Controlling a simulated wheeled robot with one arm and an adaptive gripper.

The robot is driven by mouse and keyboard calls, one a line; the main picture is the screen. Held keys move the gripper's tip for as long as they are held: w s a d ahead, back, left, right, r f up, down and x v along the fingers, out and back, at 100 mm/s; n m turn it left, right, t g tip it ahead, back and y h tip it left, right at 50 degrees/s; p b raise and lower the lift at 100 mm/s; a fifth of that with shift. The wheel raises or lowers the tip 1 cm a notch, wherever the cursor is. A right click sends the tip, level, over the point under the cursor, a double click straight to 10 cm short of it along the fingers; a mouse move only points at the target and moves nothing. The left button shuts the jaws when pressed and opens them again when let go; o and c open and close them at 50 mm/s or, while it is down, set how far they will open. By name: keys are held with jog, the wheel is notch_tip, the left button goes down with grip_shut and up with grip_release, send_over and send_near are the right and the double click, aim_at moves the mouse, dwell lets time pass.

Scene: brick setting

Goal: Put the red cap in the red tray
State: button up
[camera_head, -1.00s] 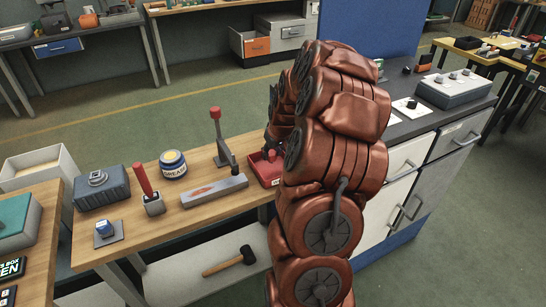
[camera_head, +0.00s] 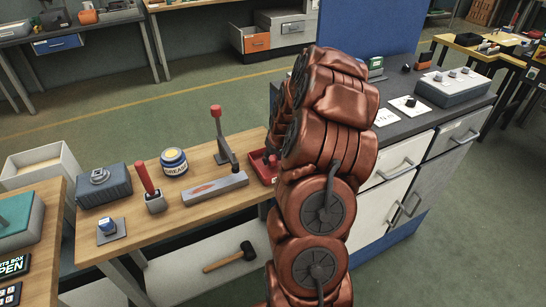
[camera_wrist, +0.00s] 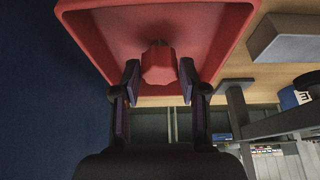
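The red tray (camera_head: 265,176) stands on the wooden bench, partly hidden behind my arm in the head view. In the wrist view the red tray (camera_wrist: 98,32) fills the top of the picture. The red cap (camera_wrist: 158,68), a faceted knob shape, shows against the tray floor, between my fingers. My gripper (camera_wrist: 158,82) has its fingers apart, one on each side of the cap, with a narrow gap showing on both sides. Whether the cap rests fully on the tray floor is hard to tell. My gripper is mostly hidden in the head view.
Left of the tray are a grey block (camera_head: 215,188), a stand with a red knob (camera_head: 222,140), a grease jar (camera_head: 174,163) and a red-handled tool (camera_head: 150,186). A grey cabinet (camera_head: 400,160) stands to the right. A mallet (camera_head: 230,258) lies on the lower shelf.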

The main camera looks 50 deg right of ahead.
jog(key=o, duration=0.3)
jog(key=shift+r, duration=0.1)
